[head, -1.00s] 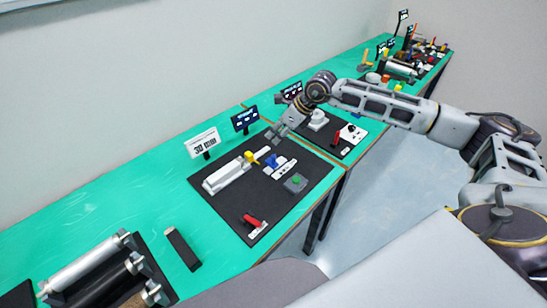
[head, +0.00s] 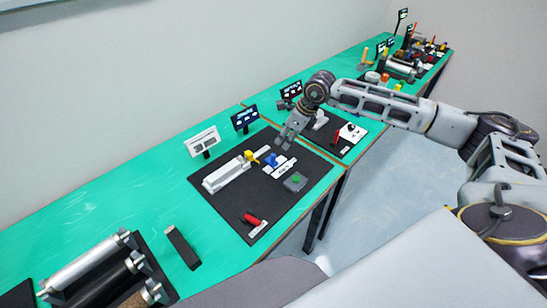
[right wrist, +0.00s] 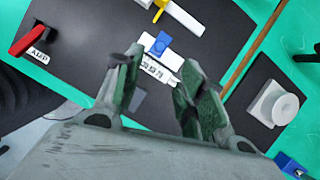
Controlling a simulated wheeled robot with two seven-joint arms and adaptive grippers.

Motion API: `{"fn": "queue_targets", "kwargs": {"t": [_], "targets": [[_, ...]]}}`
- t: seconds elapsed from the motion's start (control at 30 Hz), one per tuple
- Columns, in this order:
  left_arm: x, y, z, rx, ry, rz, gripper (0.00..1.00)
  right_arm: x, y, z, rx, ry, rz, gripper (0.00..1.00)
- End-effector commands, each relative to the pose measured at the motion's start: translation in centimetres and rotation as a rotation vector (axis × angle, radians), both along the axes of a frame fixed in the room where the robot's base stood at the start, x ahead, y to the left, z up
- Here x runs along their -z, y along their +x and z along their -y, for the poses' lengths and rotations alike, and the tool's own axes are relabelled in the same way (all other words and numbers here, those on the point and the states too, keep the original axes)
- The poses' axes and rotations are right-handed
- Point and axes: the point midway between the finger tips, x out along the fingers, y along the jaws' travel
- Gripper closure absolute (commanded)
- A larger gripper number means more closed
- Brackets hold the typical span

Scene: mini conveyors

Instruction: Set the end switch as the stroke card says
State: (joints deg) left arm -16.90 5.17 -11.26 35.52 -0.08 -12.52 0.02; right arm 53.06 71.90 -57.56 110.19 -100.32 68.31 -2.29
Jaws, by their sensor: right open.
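The blue end switch (head: 271,160) sits on a white strip beside the white cylinder (head: 226,176) on a black board. The right wrist view shows the switch (right wrist: 160,43) just beyond my fingertips, with a printed label (right wrist: 155,70) beside it. A yellow piece (head: 250,156) is at the cylinder's rod end. The white stroke card (head: 202,141) stands behind the board; I cannot read its print now. My right gripper (head: 286,143) is open and empty, above the board close to the switch; the right wrist view shows its fingers apart (right wrist: 160,64). My left gripper is out of view.
A box with a green button (head: 295,181) and a red lever (head: 252,219) labelled AIR are on the same board. A dark sign (head: 244,118) stands behind. Another board with a red handle (head: 338,138) lies to the right. Rollers (head: 90,267) lie front left.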

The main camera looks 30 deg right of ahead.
Motion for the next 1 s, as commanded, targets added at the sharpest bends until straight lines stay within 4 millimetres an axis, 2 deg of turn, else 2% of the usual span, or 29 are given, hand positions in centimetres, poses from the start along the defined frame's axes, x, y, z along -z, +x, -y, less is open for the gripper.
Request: {"fn": "queue_targets", "kwargs": {"t": [0.27, 0.67, 1.0], "targets": [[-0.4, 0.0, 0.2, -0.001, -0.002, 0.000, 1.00, 2.3, 0.7, -0.7, -0.001, 0.001, -0.002, 0.60], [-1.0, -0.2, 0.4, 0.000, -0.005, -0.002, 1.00, 7.2, 2.3, -1.9, -0.001, 0.000, -0.003, 0.60], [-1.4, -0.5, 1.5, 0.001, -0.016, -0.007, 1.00, 11.0, 3.6, -2.8, 0.000, 0.001, -0.002, 0.60]]}}
